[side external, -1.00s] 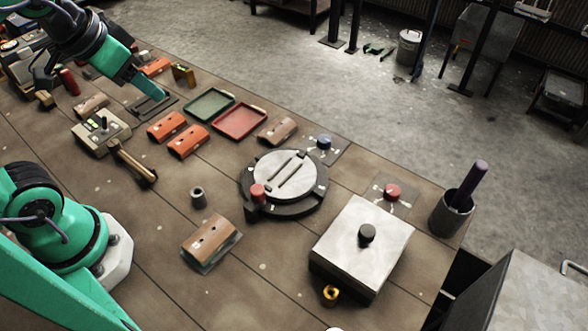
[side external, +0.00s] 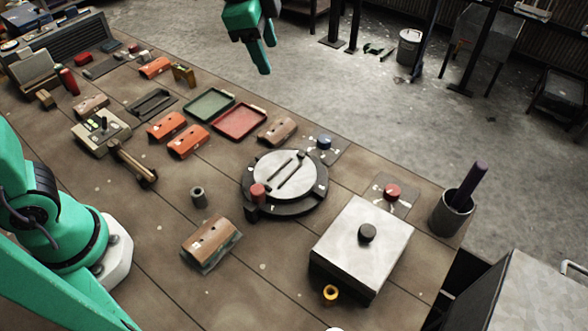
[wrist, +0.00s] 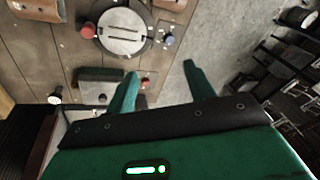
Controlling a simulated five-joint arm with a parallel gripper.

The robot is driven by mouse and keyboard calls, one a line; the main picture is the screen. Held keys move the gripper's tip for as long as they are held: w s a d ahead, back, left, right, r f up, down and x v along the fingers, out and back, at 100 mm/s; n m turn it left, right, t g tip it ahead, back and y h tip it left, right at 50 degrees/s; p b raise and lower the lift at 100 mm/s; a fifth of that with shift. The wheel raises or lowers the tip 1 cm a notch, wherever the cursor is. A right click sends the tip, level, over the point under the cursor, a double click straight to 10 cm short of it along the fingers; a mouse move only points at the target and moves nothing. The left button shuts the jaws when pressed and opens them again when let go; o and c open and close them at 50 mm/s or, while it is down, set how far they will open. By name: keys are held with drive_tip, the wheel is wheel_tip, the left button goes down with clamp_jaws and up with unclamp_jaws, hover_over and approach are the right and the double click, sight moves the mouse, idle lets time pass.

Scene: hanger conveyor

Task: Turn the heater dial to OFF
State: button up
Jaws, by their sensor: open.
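Two dials sit on grey plates with white marks along the table's far edge. One has a red knob (side external: 392,192), behind the silver-topped box; the other has a blue knob (side external: 324,142), behind the round device. No label is legible, so I cannot tell which is the heater dial or where either points. My gripper (side external: 267,58) is open and empty, high above the table's far side and apart from both dials. In the wrist view, the red knob (wrist: 145,83) shows beside the left finger of my gripper (wrist: 160,70), and the blue knob (wrist: 168,40) lies beyond the fingertips.
The silver-topped box (side external: 345,265) stands near the red dial, and a dark cup (side external: 447,218) with a purple-handled tool stands right of it. A round device (side external: 300,165) with a red peg is left of the dials. Green (side external: 209,104) and red (side external: 246,121) trays lie further left.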

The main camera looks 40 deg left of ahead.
drive_tip(key=w+d+f+m+g, duration=0.1)
drive_tip(key=w+d+f+m, duration=0.3)
drive_tip(key=d, duration=0.2)
drive_tip(key=w+d+f+m, duration=0.3)
drive_tip(key=d, duration=0.4)
drive_tip(key=m+g, duration=0.2)
drive_tip(key=m, duration=0.5)
approach(393, 190)
drive_tip(key=shift+s+f+y, duration=0.1)
drive_tip(key=shift+y, duration=0.2)
drive_tip(key=shift+s+d+f, duration=0.1)
drive_tip(key=shift+d+f, duration=0.2)
drive_tip(key=shift+f, duration=0.1)
drive_tip(key=shift+f, duration=0.1)
drive_tip(key=shift+w+d+f, duration=0.1)
drive_tip(key=shift+f, duration=1.75)
drive_tip(key=shift+w+f, duration=0.1)
drive_tip(key=shift+f, duration=1.8)
drive_tip(key=c, duration=1)
